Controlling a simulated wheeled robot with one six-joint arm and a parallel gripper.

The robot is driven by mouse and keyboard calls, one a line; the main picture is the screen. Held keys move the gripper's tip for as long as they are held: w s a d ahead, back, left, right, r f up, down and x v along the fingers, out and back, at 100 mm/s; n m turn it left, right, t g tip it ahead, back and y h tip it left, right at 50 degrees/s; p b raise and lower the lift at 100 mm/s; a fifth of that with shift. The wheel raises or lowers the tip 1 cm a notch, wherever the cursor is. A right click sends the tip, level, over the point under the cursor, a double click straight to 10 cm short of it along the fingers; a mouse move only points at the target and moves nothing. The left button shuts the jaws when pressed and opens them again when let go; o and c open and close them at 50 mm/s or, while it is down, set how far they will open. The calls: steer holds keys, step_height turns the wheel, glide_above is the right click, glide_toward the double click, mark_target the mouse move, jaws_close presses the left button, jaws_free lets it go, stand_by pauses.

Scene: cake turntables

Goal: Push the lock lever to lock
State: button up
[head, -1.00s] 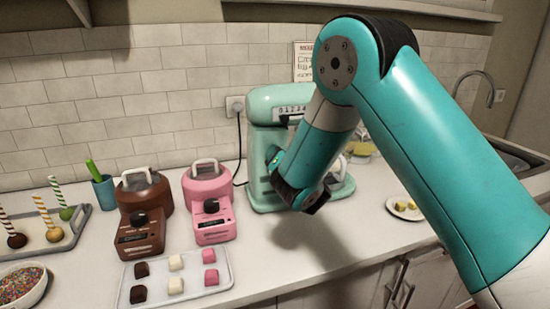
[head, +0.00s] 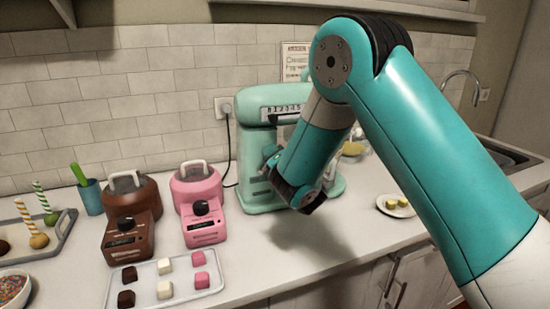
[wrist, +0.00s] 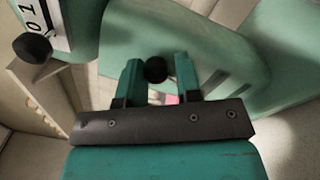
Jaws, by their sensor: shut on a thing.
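The mint-green stand mixer (head: 258,150) stands on the counter against the tiled wall, with a numbered strip on its upper part. In the wrist view, my gripper (wrist: 158,66) has its two teal fingers on either side of a small round black knob (wrist: 156,69), which looks like the end of the lock lever on the mixer's side. The fingers are shut on it. The lever's stem is hidden. A second black knob (wrist: 32,48) sits beside the numbered dial at upper left. In the head view, my arm hides the fingers and the lever.
Brown (head: 133,205) and pink (head: 197,195) melting pots stand left of the mixer. A tray of dipped cubes (head: 190,297) lies in front of them. A small plate of yellow pieces (head: 385,208) is to the right. The counter in front of the mixer is clear.

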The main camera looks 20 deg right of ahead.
steer(key=shift+a+f, duration=0.15)
steer(key=o, duration=0.9)
steer(key=shift+s, duration=0.1)
steer(key=s+b, duration=1.7)
steer(key=b, duration=0.3)
steer(key=shift+s+d+f+b, duration=0.15)
steer(key=shift+d+f+b, duration=0.05)
steer(key=shift+d+b, duration=0.1)
